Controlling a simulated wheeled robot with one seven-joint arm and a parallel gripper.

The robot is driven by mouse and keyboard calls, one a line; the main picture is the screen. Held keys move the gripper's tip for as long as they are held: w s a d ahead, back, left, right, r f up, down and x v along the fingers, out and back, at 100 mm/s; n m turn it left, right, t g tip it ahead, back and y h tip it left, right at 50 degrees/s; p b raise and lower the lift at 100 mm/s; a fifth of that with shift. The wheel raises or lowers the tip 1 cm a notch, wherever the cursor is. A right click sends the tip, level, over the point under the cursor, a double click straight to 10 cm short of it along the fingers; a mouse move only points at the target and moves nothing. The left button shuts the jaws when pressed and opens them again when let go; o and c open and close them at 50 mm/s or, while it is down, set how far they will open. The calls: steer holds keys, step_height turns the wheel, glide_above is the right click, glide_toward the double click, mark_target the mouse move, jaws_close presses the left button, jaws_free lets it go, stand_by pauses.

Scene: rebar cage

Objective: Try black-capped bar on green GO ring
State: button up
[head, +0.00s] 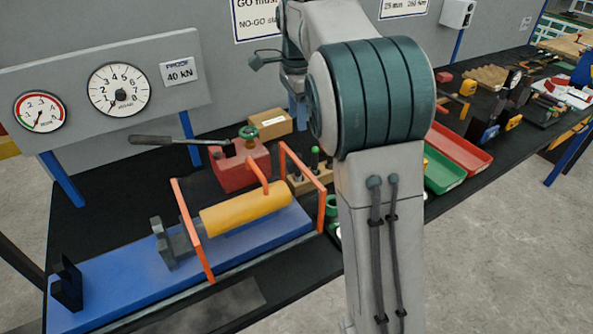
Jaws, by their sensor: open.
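A small wooden block (308,184) stands behind the orange frame and holds a short upright piece with a green top (315,152). A green ring-like piece (331,200) shows beside my arm, partly covered by it. I cannot tell whether it is the GO ring. I cannot make out a black-capped bar. My arm stands large in the middle of the view and hides part of the bench behind it. My gripper's fingers do not show.
A blue test bed with a yellow cylinder (246,209) and orange guard hoops (190,232) fills the front left. A red pump (240,168) with a long lever stands behind it. Green (443,171) and red (461,150) trays lie right of my arm; several tools lie beyond.

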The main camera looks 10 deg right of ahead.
mark_target(298, 153)
step_height(298, 153, down, 8)
steer(key=shift+w+f, duration=0.15)
steer(key=shift+f, duration=0.05)
steer(key=shift+d+f, duration=0.1)
steer(key=shift+f, duration=2.55)
steer(key=shift+w, duration=0.1)
jaws_close()
